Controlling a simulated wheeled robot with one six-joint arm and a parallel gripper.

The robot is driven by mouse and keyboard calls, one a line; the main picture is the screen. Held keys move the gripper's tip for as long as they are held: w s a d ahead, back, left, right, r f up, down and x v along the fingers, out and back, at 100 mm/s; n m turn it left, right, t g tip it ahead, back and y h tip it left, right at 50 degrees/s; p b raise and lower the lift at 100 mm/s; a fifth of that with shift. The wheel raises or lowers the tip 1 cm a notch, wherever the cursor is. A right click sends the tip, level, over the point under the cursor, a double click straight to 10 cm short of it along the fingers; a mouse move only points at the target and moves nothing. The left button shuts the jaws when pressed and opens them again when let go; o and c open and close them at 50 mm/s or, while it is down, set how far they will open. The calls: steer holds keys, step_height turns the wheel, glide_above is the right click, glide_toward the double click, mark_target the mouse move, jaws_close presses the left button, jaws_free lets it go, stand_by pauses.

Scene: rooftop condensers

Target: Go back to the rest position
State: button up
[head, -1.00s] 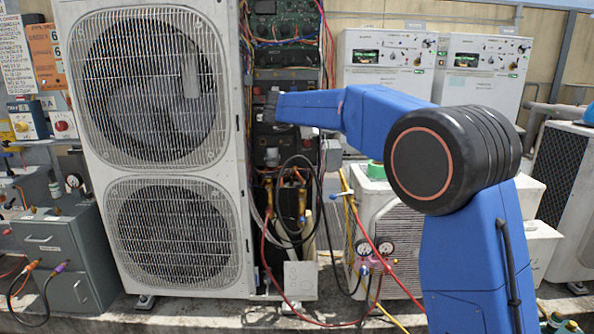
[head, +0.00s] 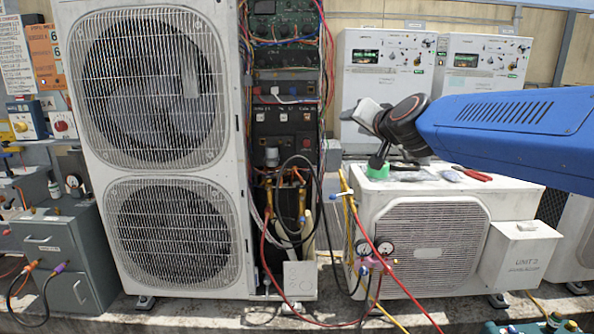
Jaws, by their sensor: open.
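My gripper (head: 372,115) shows at the end of my blue arm, right of centre in the head view. It is in the air above the small white condenser (head: 420,235), in front of a white control box (head: 385,62). Nothing shows held in it; its fingers are small and partly blurred. The large two-fan condenser (head: 160,150) stands at left with its electrical bay (head: 287,125) open. My gripper is to the right of that bay and apart from it.
Red pliers (head: 472,174) and a green-based item (head: 377,171) are on the small condenser's top. Gauges (head: 375,249) with red and yellow hoses hang at its front. A grey cabinet (head: 58,255) stands at left. A second control box (head: 487,68) stands behind my arm.

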steer(key=s+d+f+n+g, duration=0.2)
steer(key=s+f, duration=0.6)
steer(key=s, duration=0.1)
steer(key=s+d+f+n+g, duration=0.1)
steer(key=s+d+f+g, duration=0.1)
steer(key=s+f, duration=0.6)
steer(key=shift+s+d+f+n+g, duration=0.35)
steer(key=shift+s+n+g, duration=0.05)
steer(key=shift+s+g, duration=0.4)
steer(key=s+d+f+g+h, duration=0.1)
steer(key=s+d+f, duration=0.2)
steer(key=s+f, duration=0.2)
steer(key=s+d+f+g+h, duration=0.1)
steer(key=s+d+f+g, duration=0.1)
steer(key=s+f, duration=0.3)
steer(key=s+d+f+g+h, duration=0.1)
steer(key=s+d+f, duration=0.3)
steer(key=s, duration=0.5)
steer(key=shift+s+f+n+g+h, duration=0.2)
steer(key=shift+f+g, duration=0.1)
steer(key=shift+f, duration=0.25)
steer(key=shift+s+f+n+g+h, duration=0.1)
steer(key=shift+s+f+g, duration=0.15)
steer(key=shift+f, duration=0.25)
steer(key=shift+c, duration=0.3)
